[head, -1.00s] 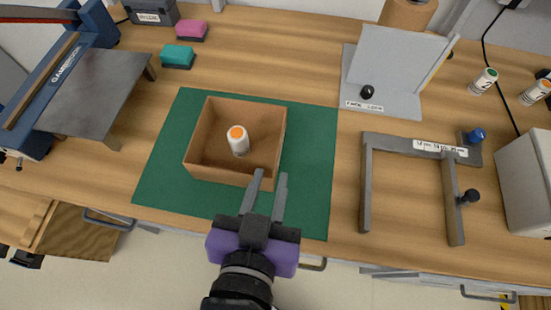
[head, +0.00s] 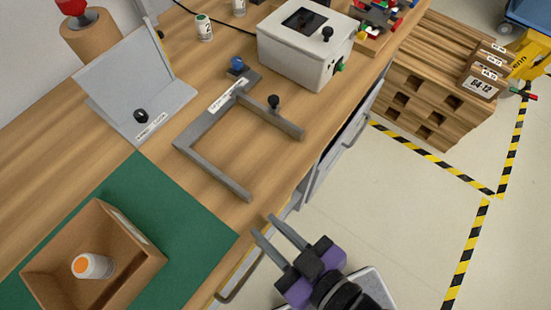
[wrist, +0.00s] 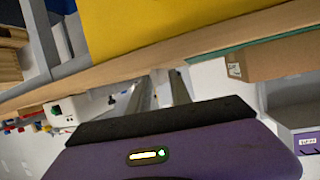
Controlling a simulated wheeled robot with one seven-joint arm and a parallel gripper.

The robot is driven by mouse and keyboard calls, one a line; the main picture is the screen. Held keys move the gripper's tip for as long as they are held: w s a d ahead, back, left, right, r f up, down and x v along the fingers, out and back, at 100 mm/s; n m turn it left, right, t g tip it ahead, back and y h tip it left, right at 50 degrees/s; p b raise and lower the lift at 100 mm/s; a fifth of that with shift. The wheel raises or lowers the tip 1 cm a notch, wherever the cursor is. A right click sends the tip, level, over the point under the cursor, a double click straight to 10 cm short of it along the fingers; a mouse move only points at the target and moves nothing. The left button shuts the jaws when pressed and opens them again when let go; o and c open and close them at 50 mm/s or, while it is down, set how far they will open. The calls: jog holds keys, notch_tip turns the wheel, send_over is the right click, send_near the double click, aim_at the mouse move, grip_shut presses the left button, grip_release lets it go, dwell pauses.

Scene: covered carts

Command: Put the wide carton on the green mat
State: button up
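An open brown carton (head: 128,240) stands on the green mat (head: 190,225) at the lower left of the head view. A white bottle with an orange cap (head: 92,265) is inside it. I cannot tell whether this is the wide carton; no other carton is clear in the head view. A brown box (wrist: 275,60) shows at the right of the wrist view, beside a green strip. My gripper (head: 262,224) is open and empty, off the table's front edge, right of the mat and apart from the carton. Its fingers also show in the wrist view (wrist: 160,88).
A grey U-shaped frame (head: 222,182) and a grey angled plate (head: 135,85) sit beyond the mat. A white box with a screen (head: 305,45) stands further along the table. Wooden crates (head: 430,95) stand past its edge. The floor at right is mostly clear, with striped tape.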

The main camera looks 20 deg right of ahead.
jog(key=s+d+r+m+t+h, duration=0.1)
jog(key=s+d+m+h, duration=0.1)
jog(key=s+d, duration=0.2)
jog(key=s+d+r+m+t+h, duration=0.1)
jog(key=s+d+h, duration=0.2)
jog(key=d, duration=0.8)
jog(key=shift+s+d+m, duration=0.3)
jog(key=shift+s+m, duration=0.1)
jog(key=shift+s, duration=0.8)
